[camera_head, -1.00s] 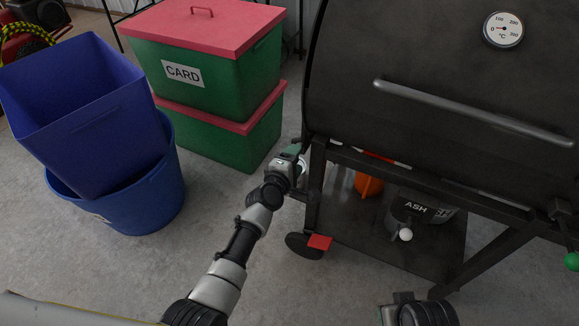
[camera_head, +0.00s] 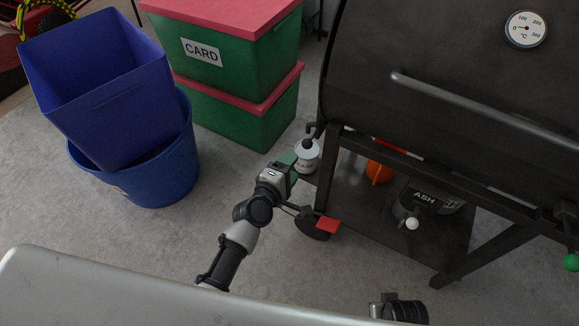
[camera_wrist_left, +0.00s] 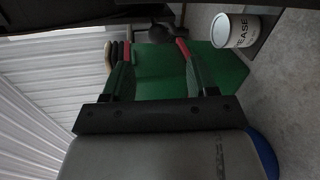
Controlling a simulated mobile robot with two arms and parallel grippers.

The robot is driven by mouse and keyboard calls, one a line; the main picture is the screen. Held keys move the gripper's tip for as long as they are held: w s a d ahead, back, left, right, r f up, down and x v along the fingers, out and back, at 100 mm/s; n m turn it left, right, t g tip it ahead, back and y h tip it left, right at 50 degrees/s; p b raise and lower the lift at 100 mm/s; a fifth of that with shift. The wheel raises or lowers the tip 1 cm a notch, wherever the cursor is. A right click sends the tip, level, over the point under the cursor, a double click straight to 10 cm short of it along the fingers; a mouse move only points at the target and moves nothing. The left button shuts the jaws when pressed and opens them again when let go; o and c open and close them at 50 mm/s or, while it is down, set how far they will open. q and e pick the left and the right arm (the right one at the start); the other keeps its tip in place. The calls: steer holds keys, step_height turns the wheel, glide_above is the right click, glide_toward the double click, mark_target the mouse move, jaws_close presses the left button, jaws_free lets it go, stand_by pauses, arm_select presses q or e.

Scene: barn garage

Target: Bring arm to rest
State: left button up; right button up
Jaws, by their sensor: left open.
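My left arm reaches up from the bottom in the head view. Its gripper (camera_head: 289,158) is beside a white can (camera_head: 308,156) at the left end of the black barrel grill (camera_head: 450,80). In the left wrist view the left gripper (camera_wrist_left: 152,50) is open, with two green fingers with red tips apart and nothing between them. The can (camera_wrist_left: 236,31) shows there to the right, outside the fingers, its label partly reading "EASE". Part of my right arm shows at the head view's bottom edge; its gripper is not seen.
Stacked green boxes (camera_head: 235,112) with red lids and nested blue bins (camera_head: 140,180) stand left of the grill. A dark ash bucket (camera_head: 428,203) and an orange object (camera_head: 377,172) sit under it. A pale smooth surface (camera_head: 150,290) fills the lower left. Concrete floor lies between.

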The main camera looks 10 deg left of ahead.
stand_by(0.3)
arm_select(q)
steer(key=s+a+f+m+g+y, duration=0.1)
steer(key=s+a+f+m+g, duration=0.1)
steer(key=s+f+m+g, duration=0.35)
steer(key=s+a+f+m+g, duration=0.2)
steer(key=s+f+m, duration=0.3)
steer(key=s+f, duration=0.25)
steer(key=s+a+f+m+g+y+p, duration=0.1)
steer(key=s+p, duration=0.4)
steer(key=s, duration=0.5)
steer(key=s+a+f+m+g+y+p, duration=0.2)
steer(key=s+a+f+m+g+p, duration=0.1)
steer(key=s, duration=0.8)
steer(key=s+a+f+m+g+y+p, duration=0.1)
steer(key=s+a+f+m+g+p, duration=0.1)
steer(key=s+a+f+p, duration=0.3)
steer(key=s+a+m+p, duration=0.1)
steer(key=s+a+p, duration=0.1)
steer(key=s+p, duration=0.2)
steer(key=shift+s, duration=0.75)
arm_select(e)
steer(key=s+d+f, duration=0.1)
steer(key=s, duration=0.8)
steer(key=s+d+f+g, duration=0.1)
steer(key=s+d+f, duration=0.1)
steer(key=s, duration=0.6)
steer(key=shift+s+f+g, duration=0.25)
steer(key=shift+s+g, duration=0.05)
steer(key=shift+s, duration=0.1)
